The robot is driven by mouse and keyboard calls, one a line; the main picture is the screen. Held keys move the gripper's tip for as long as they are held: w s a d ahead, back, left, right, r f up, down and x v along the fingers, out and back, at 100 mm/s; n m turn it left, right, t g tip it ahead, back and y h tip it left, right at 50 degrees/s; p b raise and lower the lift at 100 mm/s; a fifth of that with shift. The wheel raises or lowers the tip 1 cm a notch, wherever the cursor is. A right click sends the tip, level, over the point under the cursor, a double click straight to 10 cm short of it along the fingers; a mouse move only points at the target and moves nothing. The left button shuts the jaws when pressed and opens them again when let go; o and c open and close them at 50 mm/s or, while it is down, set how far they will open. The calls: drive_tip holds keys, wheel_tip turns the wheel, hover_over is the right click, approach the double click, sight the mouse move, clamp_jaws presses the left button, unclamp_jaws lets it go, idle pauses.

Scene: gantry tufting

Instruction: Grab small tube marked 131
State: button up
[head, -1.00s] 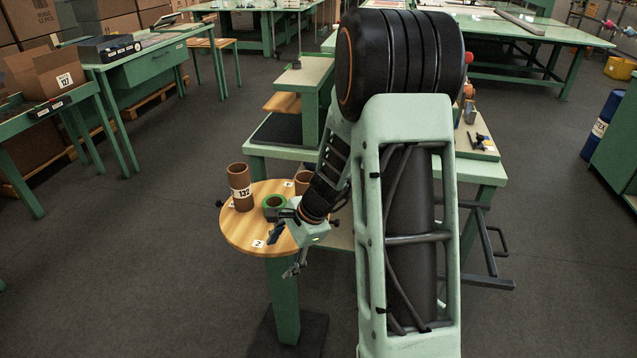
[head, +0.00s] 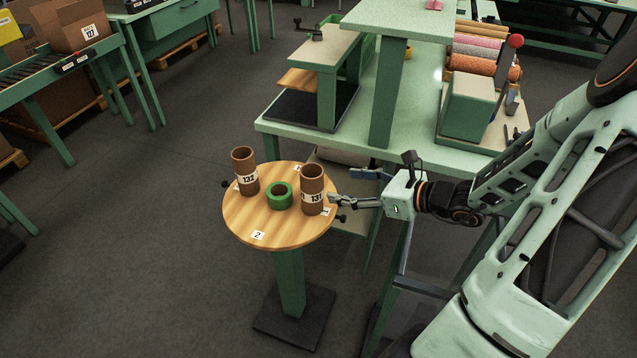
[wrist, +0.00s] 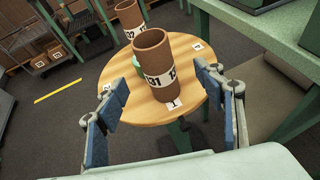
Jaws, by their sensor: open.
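The brown tube marked 131 (head: 312,185) stands upright at the right side of the round wooden table top (head: 250,225). It also shows in the wrist view (wrist: 155,72), between and beyond the two blue-padded fingers. My gripper (head: 345,200) is just right of the tube in the head view, open and empty. In the wrist view my gripper (wrist: 165,110) has its fingers spread wide, one on each side of the tube's lower part. I cannot tell exactly how far the tips reach along it.
A second brown tube marked 132 (head: 245,170) stands at the left back of the round top. A green ring (head: 280,196) lies between the tubes. A green workbench (head: 400,135) with shelves and yarn rolls (head: 482,60) stands behind and to the right. Floor left of the round table is clear.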

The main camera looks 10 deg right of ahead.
sight(321, 182)
drive_tip(key=shift+a+r+x, duration=0.1)
drive_tip(key=shift+a+x, duration=0.05)
drive_tip(key=shift+x, duration=1.55)
drive_tip(key=shift+a+r+x, duration=0.1)
drive_tip(key=shift+x, duration=1.65)
drive_tip(key=shift+a+r+x, duration=0.1)
drive_tip(key=shift+a+x, duration=0.05)
drive_tip(key=shift+x, duration=1.55)
drive_tip(key=shift+s, duration=0.2)
drive_tip(key=shift+c, duration=0.3)
drive_tip(key=c, duration=1.2)
